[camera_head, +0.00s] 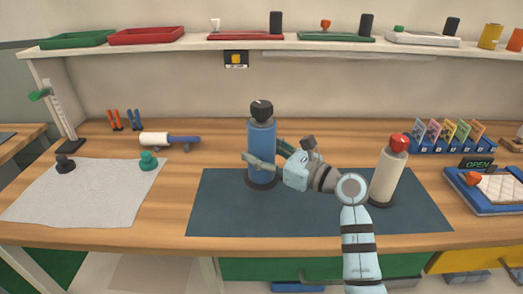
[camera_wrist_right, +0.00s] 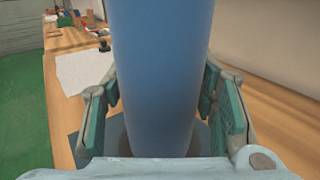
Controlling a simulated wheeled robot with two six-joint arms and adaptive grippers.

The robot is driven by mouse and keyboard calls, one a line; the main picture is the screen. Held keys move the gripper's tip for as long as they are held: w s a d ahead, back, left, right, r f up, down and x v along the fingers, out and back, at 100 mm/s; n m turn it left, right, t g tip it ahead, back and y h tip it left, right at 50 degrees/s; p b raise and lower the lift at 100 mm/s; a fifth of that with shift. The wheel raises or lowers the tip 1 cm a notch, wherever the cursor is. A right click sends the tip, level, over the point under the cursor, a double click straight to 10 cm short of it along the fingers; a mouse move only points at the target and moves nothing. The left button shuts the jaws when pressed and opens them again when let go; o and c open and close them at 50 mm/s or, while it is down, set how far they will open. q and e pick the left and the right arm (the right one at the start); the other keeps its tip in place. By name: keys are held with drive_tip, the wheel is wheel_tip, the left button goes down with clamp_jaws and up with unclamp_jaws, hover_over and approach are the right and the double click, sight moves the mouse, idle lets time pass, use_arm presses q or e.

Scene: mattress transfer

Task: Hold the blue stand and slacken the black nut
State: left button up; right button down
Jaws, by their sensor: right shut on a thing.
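The blue stand (camera_head: 262,141) stands upright on the dark mat, with the black nut (camera_head: 261,110) on its top. My right gripper (camera_head: 263,162) reaches in from the right and is shut around the lower half of the stand's body. In the right wrist view the blue stand (camera_wrist_right: 162,70) fills the middle, between the green-padded fingers of the right gripper (camera_wrist_right: 165,112). The nut is out of that view. My left gripper is in neither view.
A cream stand (camera_head: 388,175) with a red top (camera_head: 398,143) stands on the mat (camera_head: 220,213), right of my arm. A white cloth (camera_head: 100,195) lies left with two small knobs. A blue tray (camera_head: 485,195) is far right. A shelf (camera_head: 180,46) spans the back.

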drive_tip(key=shift+f+b, duration=3.75)
drive_tip(key=shift+f, duration=1.1)
